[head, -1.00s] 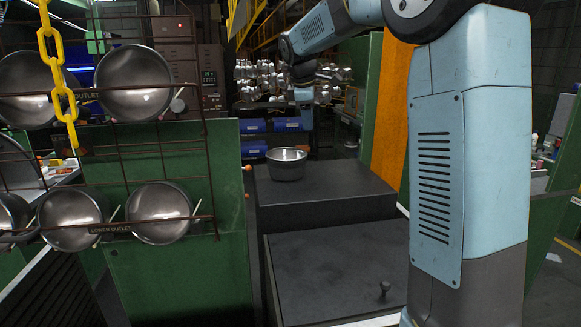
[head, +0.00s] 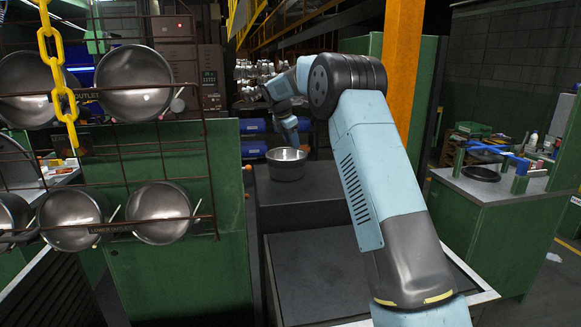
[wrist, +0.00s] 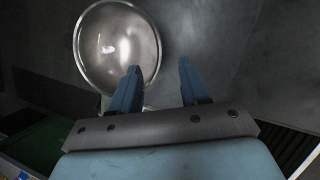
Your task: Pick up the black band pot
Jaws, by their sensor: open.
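A round steel pot (head: 286,164) stands upright on the dark block in the middle of the head view. A darker band seems to run around its side, but it is too small to be sure. In the wrist view the same pot (wrist: 112,42) is at upper left, seen from above into its empty, shiny inside. My gripper (wrist: 159,67) is open and empty. Its left finger overlaps the pot's lower right rim in the picture; the right finger is over bare dark surface. Contact cannot be told. In the head view my arm's end is just above and behind the pot.
A wire rack (head: 165,145) with several steel pots and a yellow chain (head: 59,85) stands at left. The dark block (head: 315,188) is clear around the pot. An orange post (head: 402,70) stands behind my arm; a green workbench (head: 490,215) is at right.

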